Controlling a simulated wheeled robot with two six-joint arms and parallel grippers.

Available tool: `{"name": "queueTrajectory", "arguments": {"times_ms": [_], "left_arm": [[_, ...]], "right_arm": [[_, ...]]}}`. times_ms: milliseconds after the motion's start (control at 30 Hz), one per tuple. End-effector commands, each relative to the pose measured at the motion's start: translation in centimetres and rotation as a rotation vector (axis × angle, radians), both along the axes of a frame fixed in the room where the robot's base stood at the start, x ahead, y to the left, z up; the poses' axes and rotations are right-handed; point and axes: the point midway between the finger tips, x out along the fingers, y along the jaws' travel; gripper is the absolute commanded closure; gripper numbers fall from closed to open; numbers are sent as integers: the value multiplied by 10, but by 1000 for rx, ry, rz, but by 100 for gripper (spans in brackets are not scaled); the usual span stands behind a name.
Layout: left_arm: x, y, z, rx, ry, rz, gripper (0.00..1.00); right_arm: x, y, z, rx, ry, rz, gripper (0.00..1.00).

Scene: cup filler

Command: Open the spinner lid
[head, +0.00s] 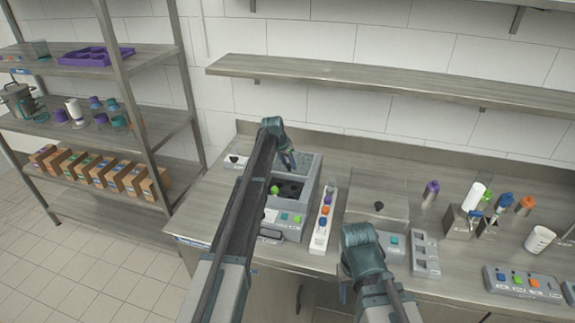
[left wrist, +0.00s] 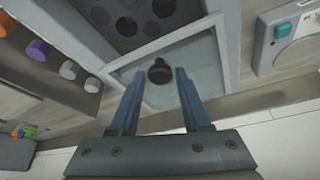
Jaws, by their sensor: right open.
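The spinner (head: 307,185) is a grey box on the counter with a dark rotor (head: 290,188) showing in its top. Its pale, glassy lid panel (head: 307,160) lies at the back, wall side of the rotor. In the left wrist view the lid (left wrist: 205,60) has a grey frame and a black knob (left wrist: 160,73). My left gripper (head: 290,165) is over the back of the spinner. In the left wrist view its fingers (left wrist: 157,75) are open on either side of the knob, with gaps showing. My right gripper (head: 344,291) is open, low at the counter front, mostly hidden behind my arm.
A rack of coloured caps (head: 324,219) stands right of the spinner. A second box with a black knob (head: 378,206) is further right. A white cup (head: 539,239) and a button panel (head: 522,283) are at the right. A wall shelf (head: 370,84) hangs above.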

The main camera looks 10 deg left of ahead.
Motion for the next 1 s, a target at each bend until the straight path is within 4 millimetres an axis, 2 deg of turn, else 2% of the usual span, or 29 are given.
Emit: {"name": "queueTrajectory", "arguments": {"times_ms": [33,100,567,767,1000], "left_arm": [[0,0,0,0,0,0,41],[0,0,0,0,0,0,31],[-2,1,6,0,1,0,31],[-8,3,24,0,1,1,31],[-21,9,58,0,1,1,31]], "right_arm": [[0,0,0,0,0,0,50],[0,0,0,0,0,0,50],[0,0,6,0,0,0,50],[0,0,24,0,0,1,50],[0,0,58,1,0,-2,50]]}}
